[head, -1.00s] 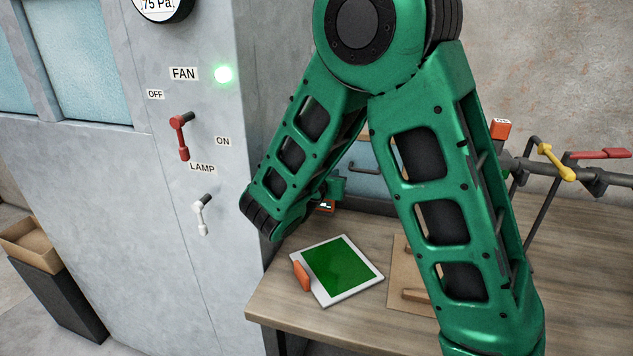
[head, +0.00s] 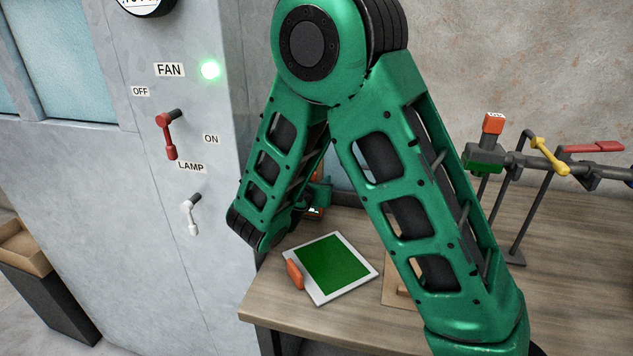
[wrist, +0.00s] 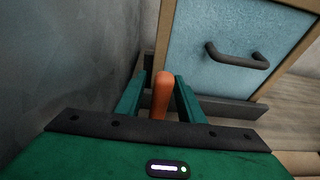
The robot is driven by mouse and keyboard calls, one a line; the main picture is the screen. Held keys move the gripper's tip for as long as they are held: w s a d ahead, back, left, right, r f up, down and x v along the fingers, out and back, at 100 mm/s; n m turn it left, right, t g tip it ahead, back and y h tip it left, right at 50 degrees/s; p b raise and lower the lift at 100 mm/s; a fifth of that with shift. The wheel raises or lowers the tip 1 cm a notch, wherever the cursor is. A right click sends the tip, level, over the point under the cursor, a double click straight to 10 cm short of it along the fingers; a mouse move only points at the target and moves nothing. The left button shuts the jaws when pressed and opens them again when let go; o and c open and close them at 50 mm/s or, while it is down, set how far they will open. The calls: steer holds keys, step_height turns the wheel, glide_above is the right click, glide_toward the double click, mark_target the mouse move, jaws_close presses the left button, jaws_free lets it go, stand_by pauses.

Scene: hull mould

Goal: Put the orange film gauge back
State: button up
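My gripper (wrist: 162,98) is shut on an orange, rounded, upright piece, which I take to be the orange film gauge (wrist: 163,92); a finger lies close on each side of it. In the head view my forearm hides most of the gripper; a small orange piece with a dark display, seemingly the same gauge (head: 315,211), shows just beyond the arm, over the back of the bench. A separate orange block (head: 295,274) rests at the left edge of a white-rimmed plate with a green face (head: 334,264).
The wooden bench (head: 300,318) stands right of a grey cabinet (head: 190,250) with switches. A blue drawer front with a dark handle (wrist: 236,56) faces the gripper. A rack with an orange-topped item (head: 494,122), yellow handle (head: 550,157) and red handle (head: 595,149) stands right.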

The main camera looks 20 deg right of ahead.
steer(key=shift+r, duration=0.15)
steer(key=v, duration=1.2)
steer(key=shift+s, duration=0.15)
